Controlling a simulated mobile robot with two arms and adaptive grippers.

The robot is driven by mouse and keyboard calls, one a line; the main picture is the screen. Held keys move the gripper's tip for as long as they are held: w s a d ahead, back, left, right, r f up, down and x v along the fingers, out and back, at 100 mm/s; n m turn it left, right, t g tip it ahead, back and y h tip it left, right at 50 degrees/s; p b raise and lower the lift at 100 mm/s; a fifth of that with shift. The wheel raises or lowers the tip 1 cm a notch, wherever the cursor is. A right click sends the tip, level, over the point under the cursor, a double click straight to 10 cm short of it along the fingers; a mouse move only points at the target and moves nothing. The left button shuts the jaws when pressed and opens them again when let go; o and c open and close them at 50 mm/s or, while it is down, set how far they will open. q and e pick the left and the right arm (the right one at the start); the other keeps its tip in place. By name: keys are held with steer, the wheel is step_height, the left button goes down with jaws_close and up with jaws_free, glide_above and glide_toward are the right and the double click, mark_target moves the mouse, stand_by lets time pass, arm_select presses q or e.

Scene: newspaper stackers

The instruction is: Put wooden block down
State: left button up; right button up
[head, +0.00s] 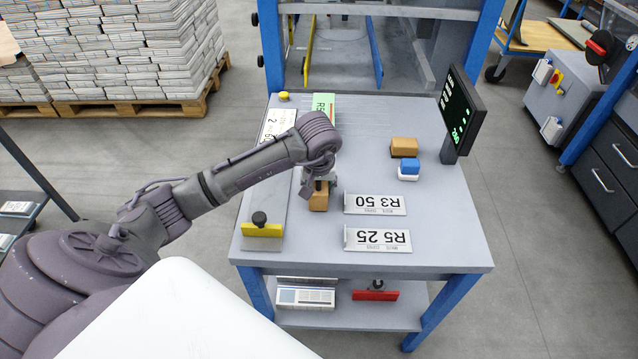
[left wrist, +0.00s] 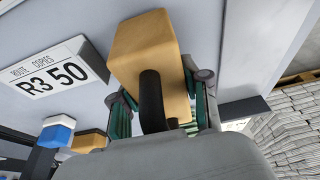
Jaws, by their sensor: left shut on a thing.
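A wooden block (head: 318,201) is at my left gripper (head: 320,183) in the head view, over the left part of the grey table (head: 440,220). In the left wrist view the wooden block (left wrist: 152,55) fills the middle, between the green fingers of the left gripper (left wrist: 160,112), which is shut on it. I cannot tell whether the block touches the table. A second, similar wooden block (head: 404,147) stands farther back to the right. My right gripper is not in view.
A blue and white block (head: 409,169) stands near the second block. Signs R3 50 (head: 375,204) and R5 25 (head: 377,240) lie right of the held block. A yellow stop with a black knob (head: 262,229) is at front left. A black monitor (head: 461,112) stands on the right edge.

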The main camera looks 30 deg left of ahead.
arm_select(q)
steer(key=shift+f, duration=0.2)
steer(key=o, duration=1.3)
steer(key=shift+o, duration=0.2)
steer(key=shift+r, duration=0.25)
steer(key=v, duration=1.1)
steer(key=shift+s+r, duration=0.15)
steer(key=shift+r, duration=0.2)
steer(key=shift+f, duration=0.1)
